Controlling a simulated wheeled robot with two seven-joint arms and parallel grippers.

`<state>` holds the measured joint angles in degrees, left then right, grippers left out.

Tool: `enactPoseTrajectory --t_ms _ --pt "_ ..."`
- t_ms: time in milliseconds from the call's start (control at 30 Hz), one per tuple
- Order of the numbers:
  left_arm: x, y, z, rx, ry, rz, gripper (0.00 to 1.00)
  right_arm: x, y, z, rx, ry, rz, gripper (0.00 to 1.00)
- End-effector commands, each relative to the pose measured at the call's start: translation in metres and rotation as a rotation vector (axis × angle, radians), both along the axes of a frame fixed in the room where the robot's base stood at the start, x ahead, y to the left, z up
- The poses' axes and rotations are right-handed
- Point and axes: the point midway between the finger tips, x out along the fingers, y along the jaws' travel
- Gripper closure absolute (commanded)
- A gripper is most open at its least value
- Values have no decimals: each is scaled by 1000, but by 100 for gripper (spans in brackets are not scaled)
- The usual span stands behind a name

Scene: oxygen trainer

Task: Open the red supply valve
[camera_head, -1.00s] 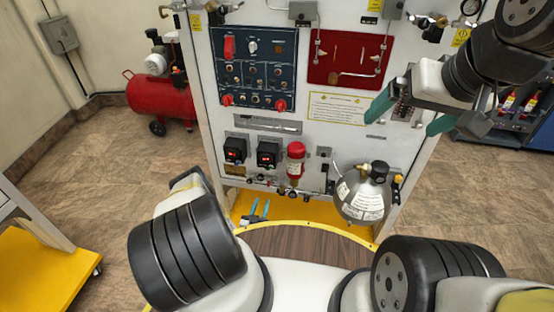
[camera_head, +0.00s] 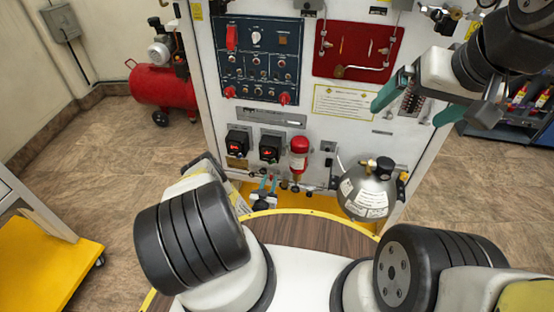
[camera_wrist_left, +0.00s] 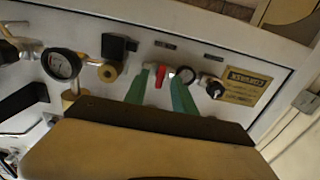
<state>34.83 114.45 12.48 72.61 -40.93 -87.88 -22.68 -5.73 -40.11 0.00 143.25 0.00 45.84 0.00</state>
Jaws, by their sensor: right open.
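The small red valve handle (camera_wrist_left: 160,76) shows on the lower panel in the left wrist view, beside a silver-rimmed dark round fitting. My left gripper (camera_wrist_left: 165,82) is open, with its green fingers on either side of the red handle and a gap between them. I cannot tell whether a finger touches it. In the head view my left gripper (camera_head: 268,186) is low at the front of the panel, below the black displays, and the small red handle is not clear there. My right gripper (camera_head: 412,105) is open and empty in front of the panel's right side.
A pressure gauge (camera_wrist_left: 62,65) and brass fittings sit left of the handle in the wrist view; a labelled plate (camera_wrist_left: 242,86) is to its right. A red cylinder (camera_head: 299,156) and grey tank (camera_head: 368,190) stand right of my left gripper in the head view.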

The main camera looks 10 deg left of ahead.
Motion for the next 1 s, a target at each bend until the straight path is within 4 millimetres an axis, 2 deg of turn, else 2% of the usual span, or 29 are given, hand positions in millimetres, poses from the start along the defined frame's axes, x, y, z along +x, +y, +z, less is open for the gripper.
enactPoseTrajectory --t_ms 100,267,300,667,1000 --pt "0 0 0 0 0 0 68 0 0 0 0 0 0 0" --pt "0 0 0 0 0 0 98 0 0 0 0 0 0 0" --pt "-1 0 0 0 0 0 100 0 0 0 0 0 0 0" --pt "-1 0 0 -18 1 0 100 0 0 0 0 0 0 0" --pt "-1 1 -1 -201 8 0 100 0 0 0 0 0 0 0"
